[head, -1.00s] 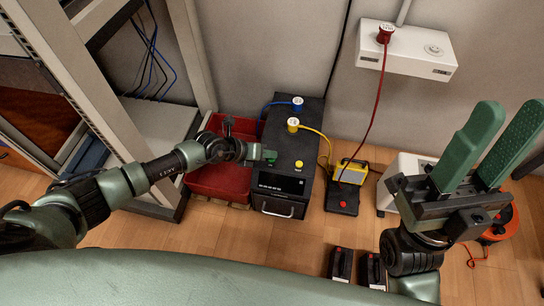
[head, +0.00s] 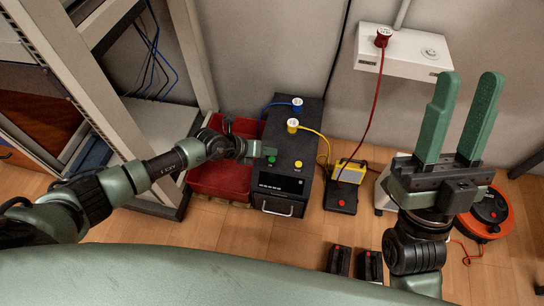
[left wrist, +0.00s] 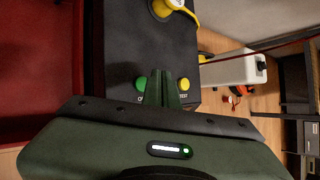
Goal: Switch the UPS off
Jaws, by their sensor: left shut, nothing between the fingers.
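The UPS (head: 279,195) is a black box on the floor, with a front handle and a small lit display. A blue plug (head: 297,104) and a yellow plug (head: 292,125) sit on its top. In the left wrist view, a green button (left wrist: 141,83) and a yellow TEST button (left wrist: 183,85) show on the top; the green button's label is partly hidden. My left gripper (head: 268,153) is shut and empty, its tips over the UPS top beside the green button. Contact with it cannot be told. My right gripper (head: 460,120) is open and empty, at the right.
A red crate (head: 215,184) stands left of the UPS, beside a rack frame (head: 135,150). Right are a yellow-and-black device (head: 342,195), a white wall socket box (head: 400,56) with a red plug (head: 383,38), and an orange reel (head: 490,215). Two black blocks (head: 340,260) lie in front.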

